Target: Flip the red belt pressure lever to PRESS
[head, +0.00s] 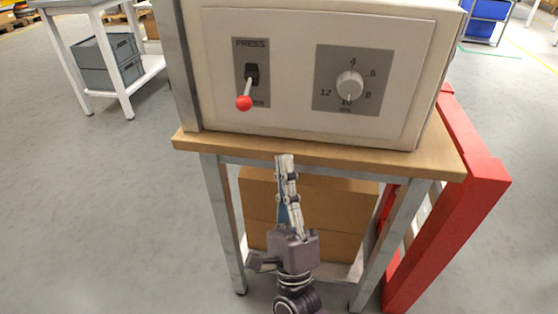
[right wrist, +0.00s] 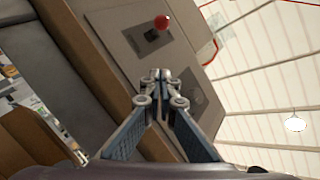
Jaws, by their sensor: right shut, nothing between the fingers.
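The lever with a red ball knob (head: 244,103) sits on a grey plate (head: 264,60) on the machine's front panel, left of a dial. The plate reads PRESS at its top; the lower label is partly hidden by the knob. The lever points down, away from PRESS. In the right wrist view the red knob (right wrist: 162,22) is beyond the fingertips. My right gripper (head: 285,158) is shut and empty, below the panel in front of the table edge, lower and right of the knob, not touching it. My left gripper is not in view.
A numbered white dial (head: 350,86) is right of the lever. The machine stands on a wooden-topped table (head: 300,150) with cardboard boxes (head: 330,236) beneath. A red frame (head: 470,190) leans at the right. Grey crates (head: 112,60) are on a shelf at the left.

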